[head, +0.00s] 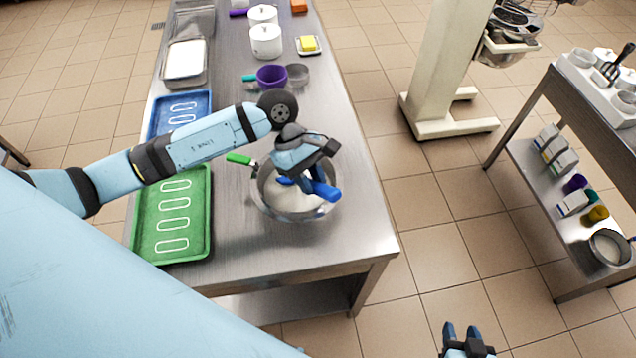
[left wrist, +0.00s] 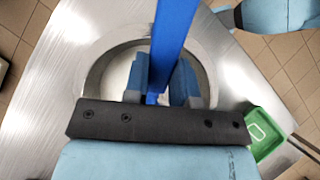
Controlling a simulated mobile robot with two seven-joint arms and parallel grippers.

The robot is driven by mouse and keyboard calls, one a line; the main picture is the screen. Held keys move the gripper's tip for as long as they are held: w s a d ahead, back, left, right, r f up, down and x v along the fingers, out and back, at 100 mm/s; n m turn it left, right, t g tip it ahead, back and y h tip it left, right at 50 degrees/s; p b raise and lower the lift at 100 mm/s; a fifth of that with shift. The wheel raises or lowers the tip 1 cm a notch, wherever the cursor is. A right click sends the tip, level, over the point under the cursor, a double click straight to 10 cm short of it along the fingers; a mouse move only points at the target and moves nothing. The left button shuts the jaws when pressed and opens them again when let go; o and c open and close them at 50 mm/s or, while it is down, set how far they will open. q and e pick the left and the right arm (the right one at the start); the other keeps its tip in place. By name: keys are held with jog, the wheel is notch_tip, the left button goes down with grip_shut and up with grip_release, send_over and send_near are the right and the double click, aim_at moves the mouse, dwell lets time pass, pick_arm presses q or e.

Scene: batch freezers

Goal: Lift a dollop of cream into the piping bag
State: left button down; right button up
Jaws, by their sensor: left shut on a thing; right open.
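A metal bowl (head: 262,203) with white cream (head: 290,198) in it stands near the front of the steel table. My left gripper (head: 308,182) is over the bowl, shut on a blue-handled tool (head: 325,191). The blue handle also shows between the fingers in the left wrist view (left wrist: 170,35), with the bowl rim (left wrist: 95,75) behind it. The tool's lower end is hidden by the gripper, so I cannot tell if it touches the cream. My right gripper (head: 462,334) is open and empty over the floor at the bottom. I cannot make out a piping bag.
A green tray (head: 203,232) and a blue tray (head: 157,119), both with white outlines, lie left of the bowl. A green handle (head: 240,159) sticks out beside the bowl. A purple cup (head: 271,76) and white canisters (head: 265,42) stand farther back. A shelved cart (head: 560,95) is at right.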

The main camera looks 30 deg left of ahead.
aim_at(331, 190)
pick_arm(q)
jog(key=shift+w+a, duration=0.1)
jog(key=shift+a, duration=0.25)
jog(key=shift+d+f+y+b, duration=0.4)
jog(key=shift+f+y+b, duration=0.15)
jog(key=shift+y, duration=0.05)
jog(key=shift+r+p, duration=0.35)
jog(key=shift+r, duration=0.2)
jog(key=shift+s+d+r+p, duration=0.15)
jog(key=shift+d+r+p, duration=0.05)
jog(key=shift+r, duration=0.4)
jog(key=shift+s+d+r+p, duration=0.1)
jog(key=shift+d+r+p, duration=0.05)
jog(key=shift+r, duration=0.4)
jog(key=shift+s+d+r+p, duration=0.1)
jog(key=shift+d+r+p, duration=0.15)
jog(key=shift+r, duration=0.6)
jog(key=shift+s+d+r+p, duration=0.15)
jog(key=shift+r+p, duration=0.1)
jog(key=shift+r, duration=0.6)
jog(key=shift+d, duration=0.25)
jog(key=shift+s+d+t+y, duration=0.2)
jog(key=shift+d+t+y, duration=0.15)
jog(key=shift+d+y, duration=0.25)
jog(key=shift+s+d+t+y, duration=0.15)
jog(key=shift+d+t+y, duration=0.25)
jog(key=shift+y, duration=0.2)
jog(key=shift+s+d+y+b, duration=0.25)
jog(key=shift+d+y+b, duration=0.1)
jog(key=shift+d+y, duration=0.2)
